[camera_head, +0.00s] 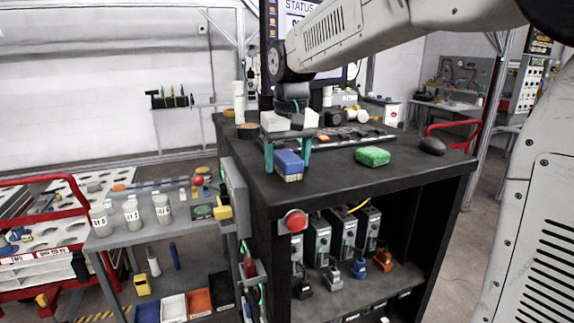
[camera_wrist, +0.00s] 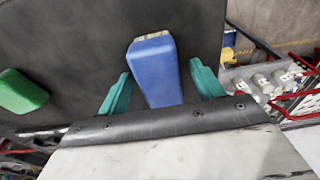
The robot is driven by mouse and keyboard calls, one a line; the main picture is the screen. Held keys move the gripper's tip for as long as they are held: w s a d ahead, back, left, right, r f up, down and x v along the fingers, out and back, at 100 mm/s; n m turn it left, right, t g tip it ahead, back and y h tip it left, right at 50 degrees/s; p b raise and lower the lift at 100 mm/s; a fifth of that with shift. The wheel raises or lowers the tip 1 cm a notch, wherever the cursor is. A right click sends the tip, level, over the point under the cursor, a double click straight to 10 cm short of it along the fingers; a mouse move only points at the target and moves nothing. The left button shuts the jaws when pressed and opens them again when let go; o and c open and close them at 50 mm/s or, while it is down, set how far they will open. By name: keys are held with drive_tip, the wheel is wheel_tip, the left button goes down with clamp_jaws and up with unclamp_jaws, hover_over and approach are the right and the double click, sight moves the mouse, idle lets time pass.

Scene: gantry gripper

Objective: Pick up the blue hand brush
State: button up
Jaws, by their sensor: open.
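The blue hand brush (camera_head: 288,163) lies on the black bench top near its left front edge. In the wrist view the brush (camera_wrist: 155,72) shows a blue body with a pale bristle strip at its far end. My gripper (camera_head: 287,160) is open, with a teal finger on either side of the brush. The brush's near end is partly hidden by the gripper body. I cannot tell the exact height of the fingertips over the bench.
A green sponge (camera_head: 372,156) lies to the right on the black bench (camera_head: 330,188), and a dark rounded object (camera_head: 432,146) sits farther right. A red button (camera_head: 295,221) is on the bench front. A lower grey cart (camera_head: 125,238) with jars stands left.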

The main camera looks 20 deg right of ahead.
sight(290, 156)
drive_tip(key=shift+f, duration=0.1)
drive_tip(key=c, duration=1.1)
drive_tip(key=shift+r, duration=0.65)
drive_tip(key=r, duration=0.1)
drive_tip(key=s+r, duration=0.1)
drive_tip(key=r, duration=0.1)
drive_tip(key=shift+d, duration=0.15)
drive_tip(key=s+d, duration=0.1)
drive_tip(key=s, duration=0.4)
drive_tip(key=s+d, duration=0.1)
drive_tip(key=s, duration=0.3)
drive_tip(key=s+d+r, duration=0.1)
drive_tip(key=s, duration=0.4)
drive_tip(key=shift+s+d+r, duration=0.1)
drive_tip(key=shift+s+d, duration=0.15)
drive_tip(key=shift+s, duration=0.05)
